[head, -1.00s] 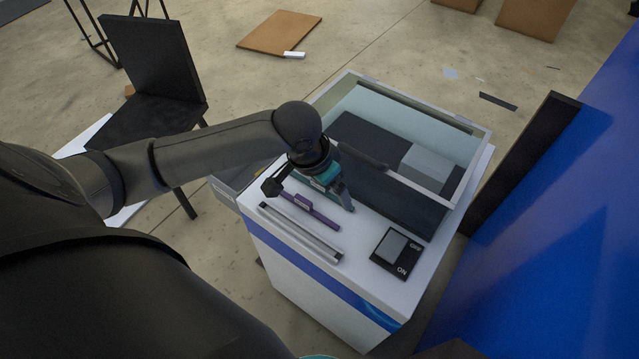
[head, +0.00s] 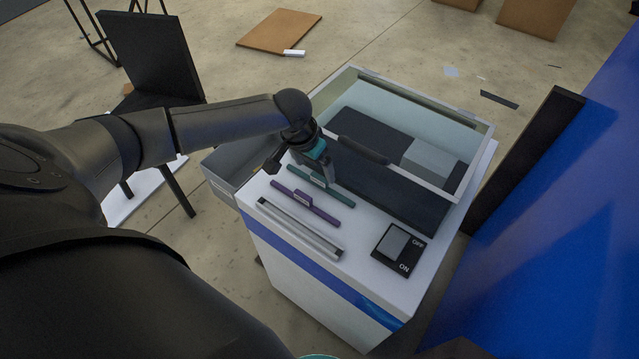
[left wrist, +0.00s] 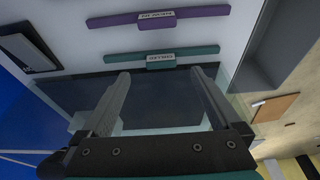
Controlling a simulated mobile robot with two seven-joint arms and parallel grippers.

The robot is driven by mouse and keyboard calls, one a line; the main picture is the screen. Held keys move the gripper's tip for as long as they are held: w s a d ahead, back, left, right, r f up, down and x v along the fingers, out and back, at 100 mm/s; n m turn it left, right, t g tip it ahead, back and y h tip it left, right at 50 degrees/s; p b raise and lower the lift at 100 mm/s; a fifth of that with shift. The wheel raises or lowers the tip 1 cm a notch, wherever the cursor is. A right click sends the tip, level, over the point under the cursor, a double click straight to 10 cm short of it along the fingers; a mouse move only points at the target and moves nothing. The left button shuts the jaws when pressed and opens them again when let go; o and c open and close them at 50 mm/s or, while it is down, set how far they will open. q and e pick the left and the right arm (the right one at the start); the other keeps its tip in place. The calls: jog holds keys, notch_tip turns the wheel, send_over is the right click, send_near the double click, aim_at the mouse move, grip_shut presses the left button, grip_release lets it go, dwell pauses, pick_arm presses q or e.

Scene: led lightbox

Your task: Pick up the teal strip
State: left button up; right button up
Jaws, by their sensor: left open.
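The teal strip (head: 322,187) lies on the white top of the cabinet, between the purple strip (head: 306,206) and the glass-lidded box. In the left wrist view the teal strip (left wrist: 161,57) runs across the picture just beyond the fingertips, with a small label block at its middle. My left gripper (head: 322,170) is over the back of the strip, and part of the strip is close behind its fingers. In the left wrist view the left gripper (left wrist: 161,73) is open, its two fingers apart with nothing between them.
A grey bar (head: 298,228) lies in front of the purple strip. A black ON/OFF switch (head: 398,248) is at the right front of the top. The glass-lidded box (head: 470,122) stands behind, and an open grey drawer (head: 222,178) sticks out at the left.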

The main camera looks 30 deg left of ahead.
aim_at(319, 177)
pick_arm(q)
jog(key=shift+w+b+x, duration=0.15)
jog(key=shift+b+x, duration=0.25)
jog(key=shift+x, duration=1)
jog(key=shift+w+b+x, duration=0.2)
jog(key=shift+b+x, duration=0.2)
jog(key=shift+x, duration=1)
jog(key=shift+r, duration=0.15)
jog(key=c, duration=1.4)
jog(key=shift+c, duration=0.2)
jog(key=shift+s+a+r, duration=0.1)
jog(key=shift+s+r, duration=0.1)
jog(key=shift+r, duration=0.15)
notch_tip(319, 177, up, 7)
jog(key=p, duration=0.2)
jog(key=s+a+p, duration=0.1)
jog(key=s, duration=1.8)
jog(key=shift+s+a+f+p, duration=0.25)
jog(key=shift+s+f+p, duration=0.05)
jog(key=shift+f+p, duration=0.05)
